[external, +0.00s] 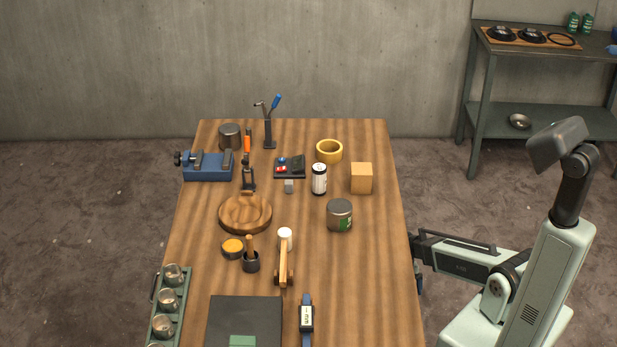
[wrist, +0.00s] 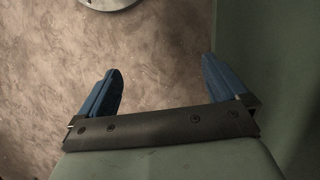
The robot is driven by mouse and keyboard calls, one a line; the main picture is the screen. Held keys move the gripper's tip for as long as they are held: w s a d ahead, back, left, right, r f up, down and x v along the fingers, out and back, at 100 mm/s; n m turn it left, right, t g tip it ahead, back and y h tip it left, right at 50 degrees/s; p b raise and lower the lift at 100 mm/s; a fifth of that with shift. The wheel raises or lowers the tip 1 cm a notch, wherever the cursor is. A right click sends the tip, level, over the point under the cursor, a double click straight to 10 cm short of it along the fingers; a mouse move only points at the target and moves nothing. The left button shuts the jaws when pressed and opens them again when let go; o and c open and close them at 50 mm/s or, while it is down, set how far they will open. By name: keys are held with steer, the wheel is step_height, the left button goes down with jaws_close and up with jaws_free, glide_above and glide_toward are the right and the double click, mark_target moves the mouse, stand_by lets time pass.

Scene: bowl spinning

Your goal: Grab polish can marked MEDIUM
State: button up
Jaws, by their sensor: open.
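A grey metal can with a green label (external: 340,215) stands upright on the right half of the wooden table. A similar grey can (external: 230,137) stands at the far left, with no label in sight. No lettering is legible, so I cannot tell which can is marked MEDIUM. My gripper (external: 418,280) is low beside the table's right edge, clear of both cans. In the wrist view my gripper (wrist: 160,66) has its blue fingers spread wide with nothing between them. No can shows in the wrist view.
Near the green-labelled can are a wooden cube (external: 361,178), a white-and-black can (external: 319,179) and yellow tape (external: 329,151). A wooden bowl (external: 246,213) and wooden-handled tool (external: 284,262) lie left. The tabletop (external: 365,280) is clear at front right.

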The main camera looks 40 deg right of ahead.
steer(key=w+d+r+m+t+y, duration=0.1)
steer(key=w+d+r+m+t, duration=0.1)
steer(key=w+d+r, duration=0.6)
steer(key=w+d+r+m+t+y, duration=0.15)
steer(key=w+d+r, duration=0.35)
steer(key=r, duration=0.5)
steer(key=w+d+r+t+y, duration=0.1)
steer(key=d+r+t, duration=0.2)
steer(key=r, duration=0.8)
steer(key=w+d+r+t+y, duration=0.1)
steer(key=d+r+t, duration=0.2)
steer(key=r, duration=0.9)
steer(key=w+a+r+y, duration=0.2)
steer(key=a+r+y, duration=0.2)
steer(key=a+r, duration=0.45)
steer(key=m+g+y, duration=0.5)
steer(key=m+g, duration=0.1)
glide_toward(342, 204)
steer(key=shift+h, duration=0.25)
steer(key=x, duration=0.6)
steer(key=shift+w+a+r, duration=0.1)
steer(key=shift+w+r, duration=0.05)
steer(key=shift+r, duration=0.25)
steer(key=shift+x, duration=2.65)
steer(key=shift+f, duration=0.15)
